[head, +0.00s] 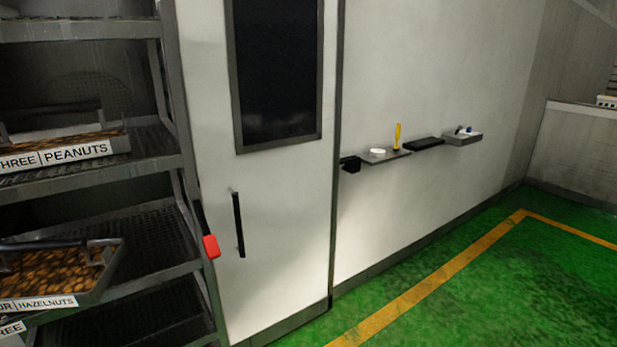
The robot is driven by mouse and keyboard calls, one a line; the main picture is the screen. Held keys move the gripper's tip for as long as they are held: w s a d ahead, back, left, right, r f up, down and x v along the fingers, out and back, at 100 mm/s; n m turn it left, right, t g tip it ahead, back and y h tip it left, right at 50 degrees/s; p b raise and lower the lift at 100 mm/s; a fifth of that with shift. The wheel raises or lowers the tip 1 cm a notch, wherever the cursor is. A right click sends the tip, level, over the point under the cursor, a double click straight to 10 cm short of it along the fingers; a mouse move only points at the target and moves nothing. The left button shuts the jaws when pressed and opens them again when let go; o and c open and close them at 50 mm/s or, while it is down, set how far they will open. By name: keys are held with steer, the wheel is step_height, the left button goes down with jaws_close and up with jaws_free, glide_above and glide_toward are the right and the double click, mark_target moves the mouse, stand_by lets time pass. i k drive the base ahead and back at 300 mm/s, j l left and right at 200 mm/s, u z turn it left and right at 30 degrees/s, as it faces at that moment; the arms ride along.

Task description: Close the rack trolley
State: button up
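The rack trolley (98,173) stands at the left in the head view, a grey metal frame with mesh shelves, cut off by the left edge. One tray on it is labelled PEANUTS (76,154) and a lower one HAZELNUTS (40,304); both hold brown nuts. A white door panel (283,190) with a dark window (277,70) and a black vertical handle (239,224) is just right of the rack. A red-ended black lever (211,246) sits at the rack's right edge. I cannot tell which part the lever belongs to. My gripper is not in view.
A long white wall (430,80) runs right from the door. Small shelves on it hold a white round item (377,151) and a yellow tool (397,136). The green floor (480,290) with a yellow line (440,285) is clear at the right.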

mark_target(161, 24)
steer(key=i+u, duration=0.25)
steer(key=u, duration=0.15)
steer(key=k+u, duration=0.1)
steer(key=u, duration=0.3)
steer(key=k+j+u, duration=0.1)
steer(key=u, duration=0.35)
steer(key=i+l+z, duration=0.15)
steer(key=i+z, duration=0.5)
steer(key=i+l, duration=0.05)
steer(key=i, duration=0.05)
